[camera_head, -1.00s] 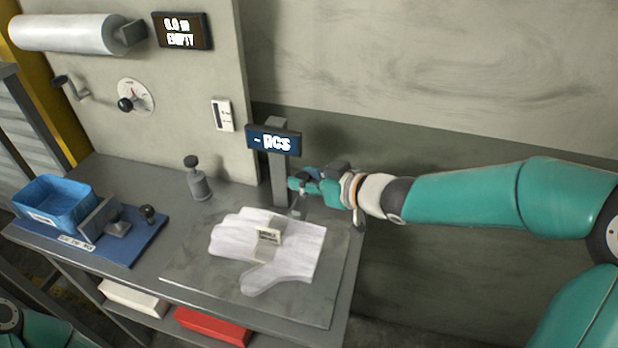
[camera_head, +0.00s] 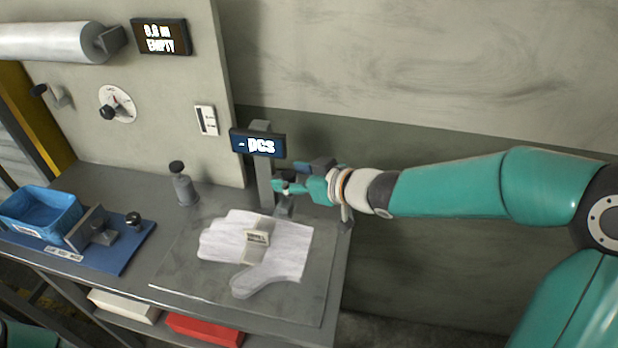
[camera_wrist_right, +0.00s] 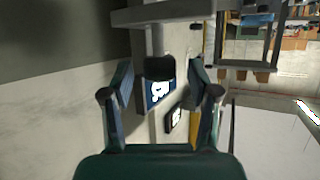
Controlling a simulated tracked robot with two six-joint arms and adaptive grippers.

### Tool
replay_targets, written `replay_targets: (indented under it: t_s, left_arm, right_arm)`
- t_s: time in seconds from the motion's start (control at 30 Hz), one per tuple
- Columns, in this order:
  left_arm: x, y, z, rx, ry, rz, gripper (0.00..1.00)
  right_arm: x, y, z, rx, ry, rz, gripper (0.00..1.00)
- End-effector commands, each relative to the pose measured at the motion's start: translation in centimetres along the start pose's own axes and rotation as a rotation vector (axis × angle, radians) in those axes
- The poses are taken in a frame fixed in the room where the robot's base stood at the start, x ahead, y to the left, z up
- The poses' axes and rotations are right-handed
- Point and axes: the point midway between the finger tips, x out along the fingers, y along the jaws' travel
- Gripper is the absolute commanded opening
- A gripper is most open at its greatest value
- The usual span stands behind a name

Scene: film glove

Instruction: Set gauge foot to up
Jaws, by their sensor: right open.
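The gauge is a grey post (camera_head: 264,184) with a blue display (camera_head: 257,143) reading "- pcs", at the back edge of the bench. A small grey part (camera_head: 285,207), which looks like its foot, shows low beside the post, partly hidden by my right gripper (camera_head: 284,187). I cannot tell its exact height. In the right wrist view, my gripper (camera_wrist_right: 161,73) is open, with a black knob (camera_wrist_right: 160,68) on a grey rod between its fingers. Contact cannot be told. My left gripper is out of view.
A grey weight-like piece with a black knob (camera_head: 182,184) stands left of the post. A blue bin (camera_head: 40,224) and a sealer-like device (camera_head: 92,228) sit on a blue mat at left. A dial (camera_head: 117,103) and a roll (camera_head: 55,42) are on the wall panel.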

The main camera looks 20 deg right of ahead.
Motion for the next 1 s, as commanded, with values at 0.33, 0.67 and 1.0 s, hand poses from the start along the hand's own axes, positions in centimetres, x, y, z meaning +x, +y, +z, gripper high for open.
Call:
replay_targets:
  t_s: [0.33,0.67,1.0]
  left_arm:
    - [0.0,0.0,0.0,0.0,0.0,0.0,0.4]
    - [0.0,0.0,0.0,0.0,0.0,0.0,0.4]
    - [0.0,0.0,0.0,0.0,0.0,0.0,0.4]
  right_arm:
    - [-5.6,0.1,-0.1,-0.003,0.004,0.005,0.6]
    - [-10.8,0.0,0.1,-0.002,0.002,0.003,0.6]
    - [-11.7,-0.1,0.2,-0.001,0.0,-0.001,0.6]
